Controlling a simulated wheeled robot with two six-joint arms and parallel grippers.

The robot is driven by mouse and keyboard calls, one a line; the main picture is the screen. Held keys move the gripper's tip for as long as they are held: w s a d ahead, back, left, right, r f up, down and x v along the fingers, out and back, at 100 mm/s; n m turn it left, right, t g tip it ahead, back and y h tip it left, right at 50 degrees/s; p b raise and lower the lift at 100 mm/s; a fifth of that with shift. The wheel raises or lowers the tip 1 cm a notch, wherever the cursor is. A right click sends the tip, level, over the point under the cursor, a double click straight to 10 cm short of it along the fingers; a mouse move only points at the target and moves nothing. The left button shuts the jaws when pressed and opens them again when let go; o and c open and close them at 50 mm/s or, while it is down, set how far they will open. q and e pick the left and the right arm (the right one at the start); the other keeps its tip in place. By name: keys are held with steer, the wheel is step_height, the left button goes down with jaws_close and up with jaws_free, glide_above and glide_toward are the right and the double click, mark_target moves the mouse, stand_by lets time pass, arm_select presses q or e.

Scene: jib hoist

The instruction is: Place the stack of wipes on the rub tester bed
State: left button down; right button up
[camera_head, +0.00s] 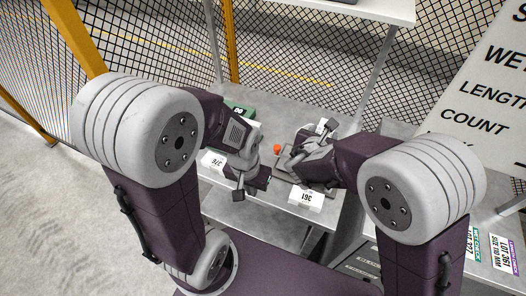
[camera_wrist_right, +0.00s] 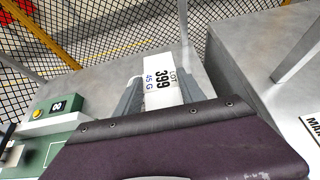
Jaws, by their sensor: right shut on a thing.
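My right gripper (camera_wrist_right: 160,95) is shut on a white stack of wipes (camera_wrist_right: 163,72) labelled LOT 399, 45 G, held between its two grey fingers in the right wrist view. In the head view the right gripper (camera_head: 310,150) is over the bench, partly hidden by its own wrist, with a white piece showing just beyond it. My left gripper (camera_head: 252,190) looks open and empty near the bench's front edge. I cannot clearly make out the rub tester bed; a grey part with a red knob (camera_head: 277,148) shows between the grippers.
White blocks labelled 376 (camera_head: 213,162) and 361 (camera_head: 306,197) are at the bench front. A green unit (camera_wrist_right: 58,122) with a yellow button stands on the grey bench (camera_wrist_right: 95,82). A mesh fence (camera_head: 295,60) is behind. A large sign (camera_head: 485,95) is at right.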

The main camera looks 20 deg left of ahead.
steer(key=shift+s+f+b, duration=0.1)
steer(key=shift+f+b, duration=0.3)
steer(key=shift+b, duration=0.05)
steer(key=shift+a+b, duration=0.2)
steer(key=shift+b, duration=0.15)
steer(key=shift+a+f+b, duration=0.25)
steer(key=shift+a+b, duration=0.05)
steer(key=shift+a, duration=0.4)
steer(key=w+a+f, duration=0.1)
steer(key=w+f, duration=0.1)
steer(key=w, duration=0.1)
steer(key=w+a+f, duration=0.2)
steer(key=w, duration=0.1)
steer(key=w+a+f, duration=0.2)
steer(key=w, duration=0.1)
steer(key=shift+w+f+p, duration=0.3)
steer(key=shift+w+p, duration=0.05)
steer(key=shift+p, duration=0.05)
steer(key=shift+w+a+f, duration=0.1)
steer(key=shift+w+f, duration=0.05)
steer(key=shift+w, duration=0.1)
step_height(320, 180, down, 4)
steer(key=shift+f, duration=0.1)
arm_select(q)
step_height(320, 180, down, 3)
steer(key=shift+f, duration=0.1)
steer(key=shift+f+b, duration=0.1)
steer(key=shift+b, duration=0.3)
